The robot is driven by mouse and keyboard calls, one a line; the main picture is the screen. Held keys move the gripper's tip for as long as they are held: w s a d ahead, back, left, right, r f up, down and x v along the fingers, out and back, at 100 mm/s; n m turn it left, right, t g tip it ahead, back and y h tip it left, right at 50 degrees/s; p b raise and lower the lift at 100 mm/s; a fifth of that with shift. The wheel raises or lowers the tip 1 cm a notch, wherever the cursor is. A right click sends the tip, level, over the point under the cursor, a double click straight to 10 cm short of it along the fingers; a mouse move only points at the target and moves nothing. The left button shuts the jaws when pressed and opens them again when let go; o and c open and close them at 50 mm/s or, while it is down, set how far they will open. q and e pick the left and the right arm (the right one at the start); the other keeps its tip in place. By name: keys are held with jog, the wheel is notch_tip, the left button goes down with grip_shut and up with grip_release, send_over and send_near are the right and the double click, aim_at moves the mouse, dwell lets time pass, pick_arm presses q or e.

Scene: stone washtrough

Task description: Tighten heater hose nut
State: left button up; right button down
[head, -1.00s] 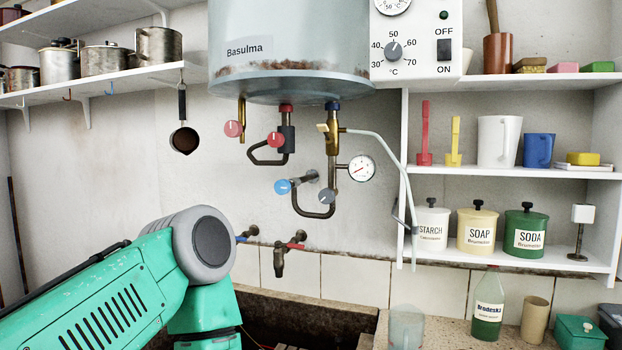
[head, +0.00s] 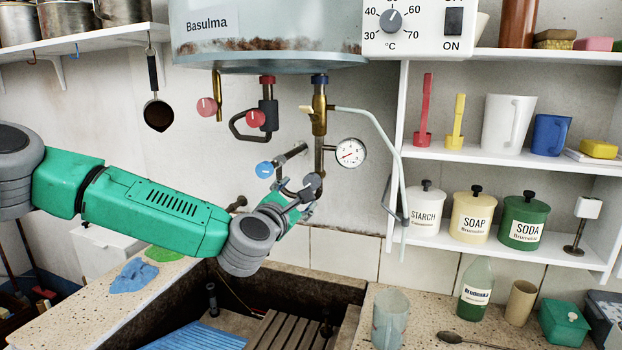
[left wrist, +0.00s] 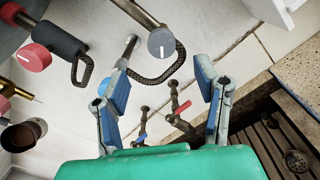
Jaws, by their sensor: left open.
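The heater (head: 265,28) hangs on the wall with brass and dark pipes below it. A brass valve (head: 319,112) joins a pale hose (head: 385,135) that runs down the right side. I cannot pick out the hose nut for certain. My left gripper (head: 303,198) is at the lower pipe bend, near the grey knob (head: 312,183) and below the blue knob (head: 264,169). In the left wrist view the left gripper (left wrist: 162,84) is open, its blue-padded fingers wide apart. A dark ribbed curved pipe (left wrist: 160,78) and the grey knob (left wrist: 161,42) show beyond the fingertips. My right gripper is not in view.
A pressure gauge (head: 349,153) sits just right of the pipes. Wall taps with a red handle (left wrist: 181,108) show between the fingers. The stone trough (head: 105,318) lies below, with wooden slats (head: 280,332). Shelves with jars (head: 474,216) stand to the right.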

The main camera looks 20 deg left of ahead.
aim_at(310, 182)
pick_arm(q)
jog(key=w+p, duration=0.2)
jog(key=w, duration=0.7)
jog(key=shift+w+d, duration=0.1)
jog(key=shift+w, duration=0.15)
jog(key=shift+w+d+f, duration=0.15)
jog(key=shift+w, duration=0.45)
jog(key=c, duration=1.2)
